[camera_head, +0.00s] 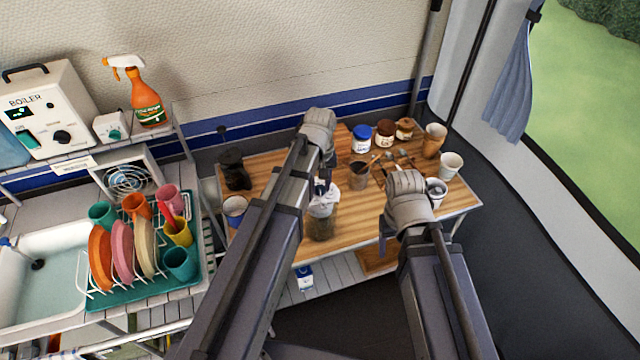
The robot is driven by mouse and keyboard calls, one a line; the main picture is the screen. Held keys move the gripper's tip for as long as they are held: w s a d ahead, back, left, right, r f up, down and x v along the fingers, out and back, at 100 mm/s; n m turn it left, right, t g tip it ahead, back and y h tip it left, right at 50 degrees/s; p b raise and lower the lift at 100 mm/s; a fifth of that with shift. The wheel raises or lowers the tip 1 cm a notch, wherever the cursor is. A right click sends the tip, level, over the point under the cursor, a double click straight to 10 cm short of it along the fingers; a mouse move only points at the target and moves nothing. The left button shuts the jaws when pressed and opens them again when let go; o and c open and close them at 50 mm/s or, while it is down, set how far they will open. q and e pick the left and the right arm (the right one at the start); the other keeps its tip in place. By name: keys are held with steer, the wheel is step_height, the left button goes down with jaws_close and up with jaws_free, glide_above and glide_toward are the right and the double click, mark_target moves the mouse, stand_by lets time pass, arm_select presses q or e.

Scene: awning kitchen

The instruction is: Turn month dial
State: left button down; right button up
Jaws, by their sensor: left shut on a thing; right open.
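A glass jar (321,226) with dark contents stands upright near the front edge of the wooden worktop (282,180). Its pale top is partly covered by my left gripper (322,190), which comes down behind my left arm and is shut on the jar's top. Month marks are too small to read here, and I cannot make out a month dial for certain. My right arm reaches over the right part of the worktop; its fingers are hidden behind its own links.
A blue-lidded jar (361,138), brown-lidded jars (385,133) and cups (434,140) stand at the back right. A dark canister (234,168) and a mug (235,208) stand at the left. A dish rack (150,285), sink (40,285) and boiler (45,110) are further left.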

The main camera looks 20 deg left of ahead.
arm_select(q)
steer(key=m, duration=1)
steer(key=shift+m, duration=0.4)
steer(key=m, duration=1.1)
stand_by(0.3)
steer(key=shift+c, duration=2.4)
jaws_free()
steer(key=shift+r, duration=0.1)
